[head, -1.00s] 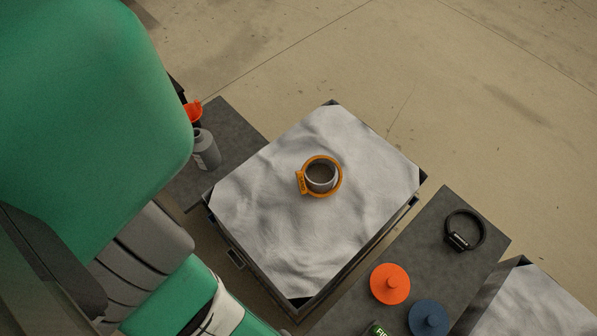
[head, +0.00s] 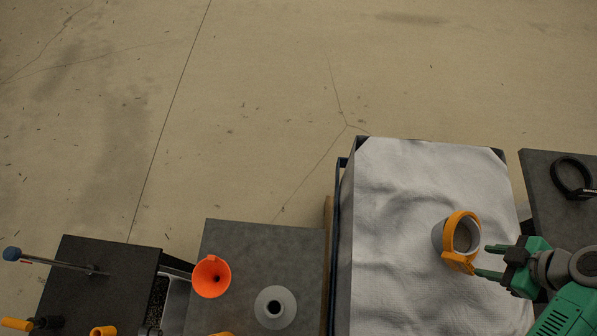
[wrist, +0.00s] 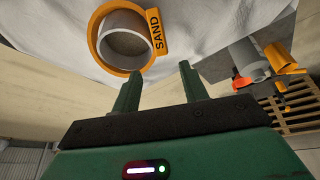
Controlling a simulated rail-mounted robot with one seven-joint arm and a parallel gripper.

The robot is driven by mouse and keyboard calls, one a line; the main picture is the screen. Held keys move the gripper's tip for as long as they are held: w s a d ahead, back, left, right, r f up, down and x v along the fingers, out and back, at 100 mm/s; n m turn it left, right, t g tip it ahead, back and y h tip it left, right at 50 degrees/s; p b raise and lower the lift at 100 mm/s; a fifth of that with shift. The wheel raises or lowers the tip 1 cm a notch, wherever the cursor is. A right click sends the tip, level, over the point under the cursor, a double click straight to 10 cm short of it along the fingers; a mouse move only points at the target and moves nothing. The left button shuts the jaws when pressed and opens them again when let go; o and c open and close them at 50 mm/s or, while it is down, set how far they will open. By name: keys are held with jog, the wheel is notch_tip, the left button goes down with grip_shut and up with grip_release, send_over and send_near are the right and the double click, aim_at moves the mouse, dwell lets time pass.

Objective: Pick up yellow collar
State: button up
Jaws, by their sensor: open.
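The yellow collar (head: 459,262) is an orange-yellow ring with a side tag. It sits around a short grey pipe (head: 437,237) on a white cloth-covered crate (head: 400,190). In the wrist view the collar's tag (wrist: 157,32) reads SAND. The ring there encircles the pipe's round mouth (wrist: 124,30). My gripper (head: 484,260) is open and empty, just right of the collar beside its tag. In the wrist view the fingers of my gripper (wrist: 160,75) point toward the tag, apart from it. The pipe's base is partly hidden by the collar.
A black ring (head: 573,178) lies on a dark slab at the right. An orange funnel (head: 211,277) and a grey bottle (head: 275,308) stand on a dark slab left of the crate. The floor beyond the crate is open.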

aim_at(465, 260)
jog(key=shift+s+a+f, duration=0.2)
jog(key=shift+a, duration=0.05)
jog(key=shift+s+d+r, duration=0.1)
jog(key=shift+d, duration=0.45)
jog(key=shift+a+p+x, duration=0.2)
jog(key=shift+p+x, duration=0.15)
jog(key=shift+x, duration=3.6)
jog(key=shift+c, duration=0.4)
jog(key=shift+r, duration=0.1)
grip_shut()
